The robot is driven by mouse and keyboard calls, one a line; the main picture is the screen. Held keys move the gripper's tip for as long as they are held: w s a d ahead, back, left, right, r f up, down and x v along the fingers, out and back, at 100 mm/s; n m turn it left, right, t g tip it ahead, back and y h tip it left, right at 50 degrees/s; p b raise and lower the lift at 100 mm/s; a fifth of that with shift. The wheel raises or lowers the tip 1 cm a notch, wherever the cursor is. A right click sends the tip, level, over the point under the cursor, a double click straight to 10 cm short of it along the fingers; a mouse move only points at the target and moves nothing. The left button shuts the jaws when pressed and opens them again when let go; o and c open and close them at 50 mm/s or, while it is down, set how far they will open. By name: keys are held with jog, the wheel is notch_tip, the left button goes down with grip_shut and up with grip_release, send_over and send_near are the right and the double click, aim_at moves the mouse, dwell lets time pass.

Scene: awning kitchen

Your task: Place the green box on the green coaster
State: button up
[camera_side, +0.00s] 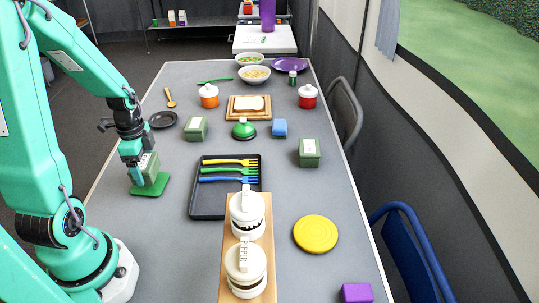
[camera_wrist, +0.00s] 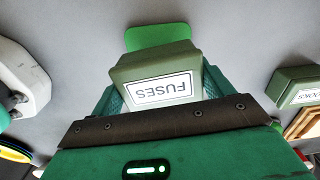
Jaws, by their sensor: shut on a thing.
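My gripper (camera_side: 136,160) is shut on a green box (camera_side: 149,166) at the left side of the table. In the wrist view the box (camera_wrist: 155,62) sits between the fingers, its white top label reading "FUSES" upside down. The flat green coaster (camera_side: 150,187) lies on the table at the box's lower end. In the wrist view part of the coaster (camera_wrist: 158,34) shows beyond the box, which hides the rest. I cannot tell whether the box touches the coaster.
Two similar green boxes (camera_side: 196,129) (camera_side: 309,153) stand farther right. A black tray (camera_side: 206,207) with several coloured forks lies right of the coaster. White lidded jars (camera_side: 246,265) stand on a wooden board (camera_side: 230,291).

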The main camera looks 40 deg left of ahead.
aim_at(143, 162)
jog(key=shift+f, duration=1.35)
jog(key=shift+f, duration=0.1)
jog(key=o, duration=1)
jog(key=shift+r, duration=6.15)
jog(key=shift+d, duration=0.1)
